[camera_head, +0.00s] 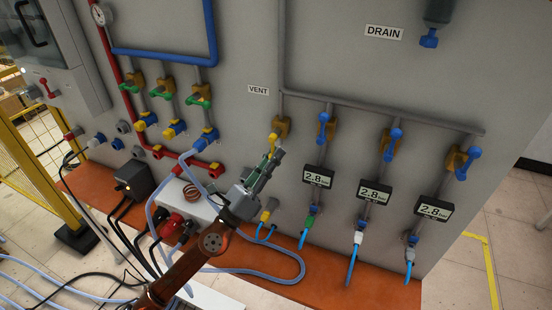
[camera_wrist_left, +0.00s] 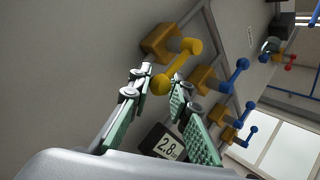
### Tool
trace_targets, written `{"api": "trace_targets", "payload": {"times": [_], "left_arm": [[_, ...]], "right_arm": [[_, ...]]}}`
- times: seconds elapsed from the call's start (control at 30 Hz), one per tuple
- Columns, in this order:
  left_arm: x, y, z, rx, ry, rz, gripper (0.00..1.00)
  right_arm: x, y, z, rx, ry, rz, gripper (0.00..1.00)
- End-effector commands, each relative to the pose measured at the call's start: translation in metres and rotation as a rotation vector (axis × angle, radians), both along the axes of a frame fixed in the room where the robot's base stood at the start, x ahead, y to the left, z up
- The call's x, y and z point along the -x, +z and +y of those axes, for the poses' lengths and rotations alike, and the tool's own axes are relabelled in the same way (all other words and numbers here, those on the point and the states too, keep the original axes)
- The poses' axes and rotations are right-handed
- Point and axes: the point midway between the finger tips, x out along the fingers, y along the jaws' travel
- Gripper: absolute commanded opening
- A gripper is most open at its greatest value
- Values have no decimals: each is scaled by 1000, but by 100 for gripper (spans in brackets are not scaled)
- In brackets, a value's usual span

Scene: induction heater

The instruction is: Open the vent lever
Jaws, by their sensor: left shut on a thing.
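The yellow vent lever (camera_head: 273,138) is on a brass valve body (camera_head: 282,126) on the grey panel, below and right of the VENT label (camera_head: 258,90). In the left wrist view, the lever (camera_wrist_left: 178,65) slants from the valve body, and its round knob end is between my fingertips. My left gripper (camera_head: 275,153) comes from below and is shut on the knob end; it also shows in the left wrist view (camera_wrist_left: 158,88). Part of the lever is hidden by the fingers in the head view. My right gripper is not in view.
Several blue-handled valves (camera_head: 323,128) with 2.8 displays (camera_head: 318,177) stand right of the lever. Green-handled valves (camera_head: 165,90) and red and blue pipes are at left. Hoses and an orange ledge (camera_head: 335,278) lie below.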

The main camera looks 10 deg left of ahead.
Motion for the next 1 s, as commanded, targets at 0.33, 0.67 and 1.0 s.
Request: {"api": "trace_targets", "payload": {"times": [0.33, 0.67, 1.0], "left_arm": [[-1, 0, 2, -5, 3, 1, 0], [-1, 0, 1, -5, 2, -1, 34], [1, 0, 1, -6, 1, -3, 36]], "right_arm": [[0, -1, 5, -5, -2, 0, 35], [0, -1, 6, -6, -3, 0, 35], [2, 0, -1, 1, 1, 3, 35]]}}
